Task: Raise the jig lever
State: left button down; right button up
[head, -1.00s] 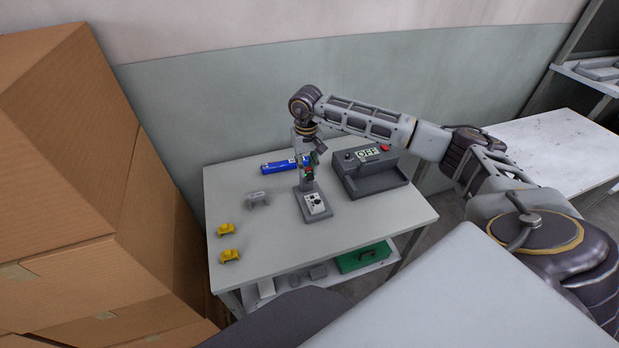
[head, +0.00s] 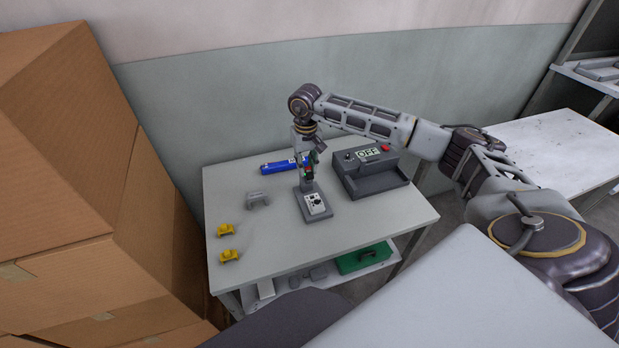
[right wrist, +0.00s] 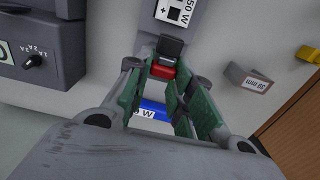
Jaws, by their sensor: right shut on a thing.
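The jig (head: 314,205) stands on the table, with a grey base and a white label plate in front. Its lever has a red grip (right wrist: 162,71) with a black end, seen in the right wrist view. My right gripper (head: 308,172) reaches down over the jig from behind. Its green-padded fingers are shut on the red grip, one on each side. The fingers hide much of the lever in the head view, so its exact angle is hard to tell. My left gripper is not in view.
A grey tester box (head: 370,180) reading OFF, with a red button, stands right of the jig. A blue tube (head: 275,168) lies behind. A grey bracket (head: 258,199) and two yellow parts (head: 226,230) are on the left. The table's front (head: 300,255) is clear.

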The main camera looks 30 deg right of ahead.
jog(key=shift+w+d+f+b, duration=0.2)
jog(key=shift+w+d+b, duration=0.05)
jog(key=shift+w+b, duration=0.15)
dwell(0.5)
jog(key=o, duration=0.5)
jog(key=shift+f, duration=0.1)
